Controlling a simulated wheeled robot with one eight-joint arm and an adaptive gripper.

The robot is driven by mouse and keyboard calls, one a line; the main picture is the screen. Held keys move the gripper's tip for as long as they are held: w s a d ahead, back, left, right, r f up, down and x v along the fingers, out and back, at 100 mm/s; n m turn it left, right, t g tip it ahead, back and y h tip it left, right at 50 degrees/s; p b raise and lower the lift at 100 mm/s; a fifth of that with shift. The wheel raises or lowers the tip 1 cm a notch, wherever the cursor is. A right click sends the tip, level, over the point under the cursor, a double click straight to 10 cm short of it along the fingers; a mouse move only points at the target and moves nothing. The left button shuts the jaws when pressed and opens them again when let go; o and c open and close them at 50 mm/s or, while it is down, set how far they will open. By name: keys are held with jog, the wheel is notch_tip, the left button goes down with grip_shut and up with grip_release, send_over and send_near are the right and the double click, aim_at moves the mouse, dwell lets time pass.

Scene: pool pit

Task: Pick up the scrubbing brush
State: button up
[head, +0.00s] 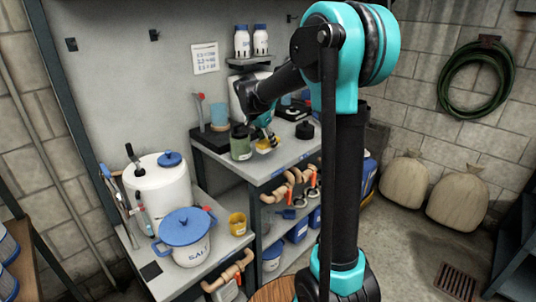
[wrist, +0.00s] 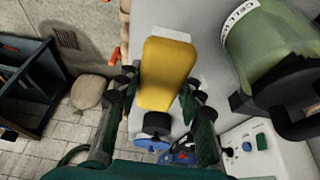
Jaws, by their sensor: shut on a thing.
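The scrubbing brush (wrist: 168,72) is a yellow block with a pale strip at its far edge. It lies between the two dark fingers of my gripper (wrist: 160,88) in the wrist view, and the gripper is shut on it. In the head view the yellow brush (head: 268,144) shows small at the front of the grey bench, below my gripper (head: 264,134). I cannot tell whether the brush touches the bench top. The fingers partly hide its sides.
A green labelled jar (wrist: 268,45) with a dark lid stands close to the right of the brush; the head view also shows it (head: 241,146). A black-lidded thing (head: 304,131) stands to the right on the bench. A blue-lidded pot (head: 190,240) is on the lower front bench.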

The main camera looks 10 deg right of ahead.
notch_tip(320, 180, up, 14)
dwell(0.3)
jog(key=o, duration=0.5)
jog(key=c, duration=0.4)
jog(key=shift+o, duration=0.2)
